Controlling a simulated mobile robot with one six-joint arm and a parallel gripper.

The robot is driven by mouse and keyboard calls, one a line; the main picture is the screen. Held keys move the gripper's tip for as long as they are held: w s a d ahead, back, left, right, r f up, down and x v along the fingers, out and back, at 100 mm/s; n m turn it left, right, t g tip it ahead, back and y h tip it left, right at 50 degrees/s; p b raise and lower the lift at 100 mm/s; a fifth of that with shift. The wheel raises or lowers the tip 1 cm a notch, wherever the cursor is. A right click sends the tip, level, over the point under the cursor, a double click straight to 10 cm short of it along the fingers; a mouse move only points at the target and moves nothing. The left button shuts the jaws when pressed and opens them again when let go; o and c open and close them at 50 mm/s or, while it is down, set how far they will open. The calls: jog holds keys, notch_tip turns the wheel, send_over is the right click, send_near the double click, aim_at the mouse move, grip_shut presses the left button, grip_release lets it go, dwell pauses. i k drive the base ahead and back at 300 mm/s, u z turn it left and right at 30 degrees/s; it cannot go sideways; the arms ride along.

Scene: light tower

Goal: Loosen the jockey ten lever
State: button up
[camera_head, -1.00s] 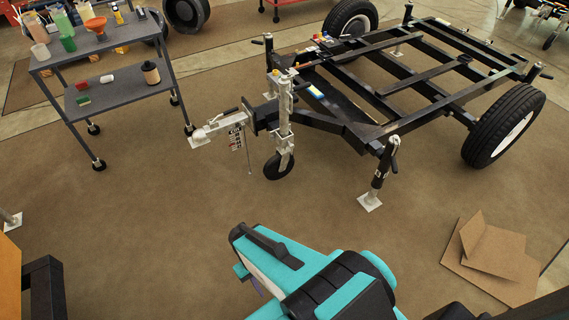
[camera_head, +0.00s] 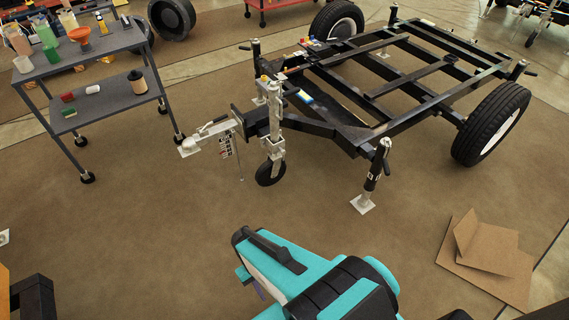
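The trailer's jockey wheel (camera_head: 270,172) stands on the floor below a silver upright post (camera_head: 274,110) at the front of the black trailer frame (camera_head: 325,129). A silver clamp (camera_head: 273,147) sits on the post just above the wheel. The lever is too small to tell apart from the clamp. The silver coupling (camera_head: 207,136) points left from the post, with a small dark handle on top. My teal and black arm (camera_head: 310,280) is in the bottom middle, apart from the trailer. I cannot make out my gripper's fingers.
A grey cart (camera_head: 95,100) with bottles and cans stands left of the coupling. A silver-footed support leg (camera_head: 373,178) stands right of the jockey wheel. Cardboard sheets (camera_head: 490,258) lie on the floor at lower right. The brown floor (camera_head: 150,220) before the trailer is clear.

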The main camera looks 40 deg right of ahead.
aim_at(283, 152)
jog(key=i, duration=0.9)
jog(key=u, duration=0.05)
